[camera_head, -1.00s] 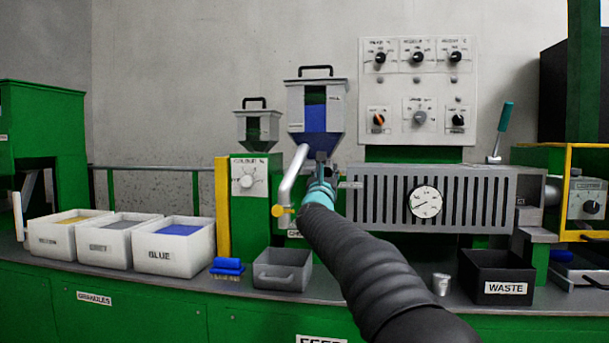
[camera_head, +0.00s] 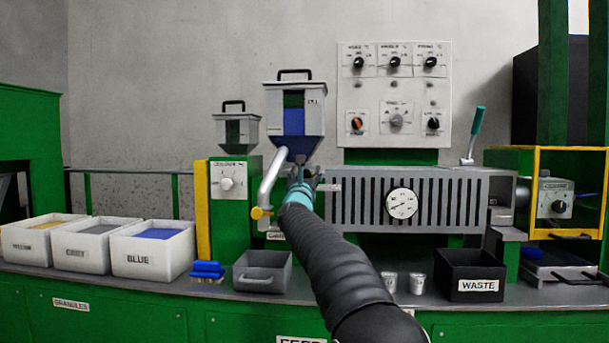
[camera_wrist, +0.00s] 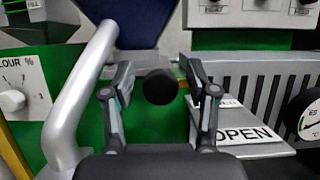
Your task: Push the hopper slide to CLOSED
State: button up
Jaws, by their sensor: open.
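The blue-filled hopper (camera_head: 294,120) stands at the back middle in the head view. In the wrist view, a grey slide plate (camera_wrist: 145,60) runs under the hopper's blue cone. A round black knob (camera_wrist: 160,87) faces the wrist camera at this plate. My gripper (camera_wrist: 160,90) is open, with one finger left and one right of the knob; contact is not clear. An OPEN label (camera_wrist: 242,135) lies at lower right. Above it, a label ending in "ED" (camera_wrist: 230,102) is partly hidden by the right finger. My gripper (camera_head: 302,180) hides the knob in the head view.
A silver pipe (camera_wrist: 80,95) runs close left of my gripper. The slotted grey barrel housing (camera_head: 450,195) with a gauge is close right. A grey bin (camera_head: 261,270), two metal cups (camera_head: 416,283) and a black WASTE box (camera_head: 470,268) stand below on the bench.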

jog(key=v, duration=1.2)
dwell(0.3)
jog(key=s+d+f+m+g+y+p, duration=0.1)
jog(key=s+f+m+g, duration=0.4)
jog(key=s, duration=1.1)
jog(key=s+d+f+m+g+y+p, duration=0.1)
jog(key=s+d+f+m+g+p, duration=0.3)
jog(key=s+f+m, duration=0.7)
jog(key=s+d+f+m+g+y+p, duration=0.2)
jog(key=s+d+f+m+g, duration=0.3)
jog(key=s+m, duration=1.2)
jog(key=s+f+g, duration=0.2)
jog(key=s+f, duration=0.1)
jog(key=s, duration=0.1)
jog(key=shift+d+f+m, duration=0.25)
jog(key=shift+f+m, duration=0.05)
jog(key=shift+m, duration=0.1)
